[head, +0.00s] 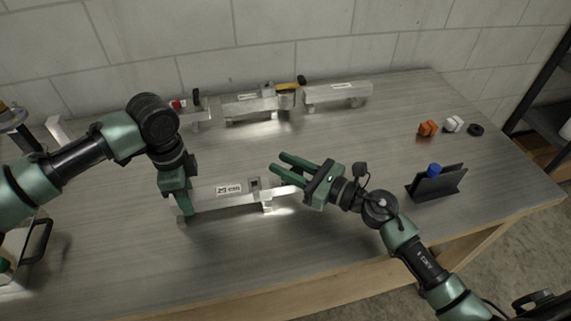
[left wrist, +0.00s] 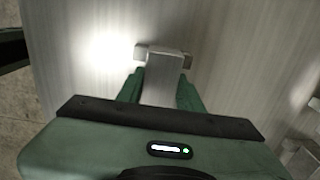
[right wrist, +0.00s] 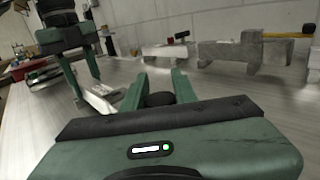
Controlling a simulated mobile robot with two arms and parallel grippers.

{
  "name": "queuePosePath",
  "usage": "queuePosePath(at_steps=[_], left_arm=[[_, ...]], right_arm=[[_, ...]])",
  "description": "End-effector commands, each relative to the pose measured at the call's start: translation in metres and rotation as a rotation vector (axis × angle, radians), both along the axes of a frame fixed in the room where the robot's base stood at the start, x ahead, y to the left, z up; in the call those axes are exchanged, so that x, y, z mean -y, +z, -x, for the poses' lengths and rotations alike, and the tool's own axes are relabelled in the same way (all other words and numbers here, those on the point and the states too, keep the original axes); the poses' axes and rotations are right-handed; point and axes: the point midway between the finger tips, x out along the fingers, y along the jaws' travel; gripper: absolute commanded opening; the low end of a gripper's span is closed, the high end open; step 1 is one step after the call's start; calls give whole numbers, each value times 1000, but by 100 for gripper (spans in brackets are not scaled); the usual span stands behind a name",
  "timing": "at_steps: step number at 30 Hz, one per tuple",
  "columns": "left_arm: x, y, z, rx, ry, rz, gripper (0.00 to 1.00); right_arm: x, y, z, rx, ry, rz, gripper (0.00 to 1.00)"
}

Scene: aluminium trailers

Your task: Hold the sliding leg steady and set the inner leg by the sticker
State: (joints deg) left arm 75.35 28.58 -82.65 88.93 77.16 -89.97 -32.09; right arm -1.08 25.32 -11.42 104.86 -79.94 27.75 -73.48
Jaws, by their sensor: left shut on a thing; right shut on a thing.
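The sliding leg (head: 212,194) is a pale aluminium bar with a white printed sticker (head: 229,189); it lies across the front middle of the table. A thinner bright bar, apparently the inner leg (head: 282,190), extends from its right end. My left gripper (head: 184,208) is shut on the sliding leg's left end; the left wrist view shows the grey bar (left wrist: 163,78) between the fingers. My right gripper (head: 276,163) is just above and behind the inner leg. In the right wrist view a dark round piece (right wrist: 159,99) sits between its fingers; what it belongs to is unclear.
Behind are more aluminium trailer parts (head: 335,93) with a yellow-black tool (head: 291,85). An orange piece (head: 428,128), a white piece (head: 453,124) and a black ring (head: 475,130) lie at right, near a dark holder (head: 437,184). The front table is clear.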

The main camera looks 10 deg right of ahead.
Motion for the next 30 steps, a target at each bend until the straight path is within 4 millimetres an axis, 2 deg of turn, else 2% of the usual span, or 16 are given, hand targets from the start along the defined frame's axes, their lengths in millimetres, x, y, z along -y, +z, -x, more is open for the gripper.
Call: queuePosePath(at_steps=[8,15,18,26,27,29,30], left_arm=[[0,0,0,0,-1,1,0],[0,0,0,0,-1,0,0],[0,0,0,0,-1,0,0],[0,0,0,0,0,-1,0],[0,0,0,0,1,-1,0],[0,0,0,0,1,-1,0],[0,0,0,0,1,-1,0]], right_arm=[[3,0,0,0,-1,1,0],[42,-2,1,-4,-4,3,0],[50,-1,1,-1,-3,1,0],[51,0,1,0,-2,1,0],[51,0,1,0,-2,1,33],[51,0,1,1,-2,1,50],[51,0,1,1,-1,1,50]])
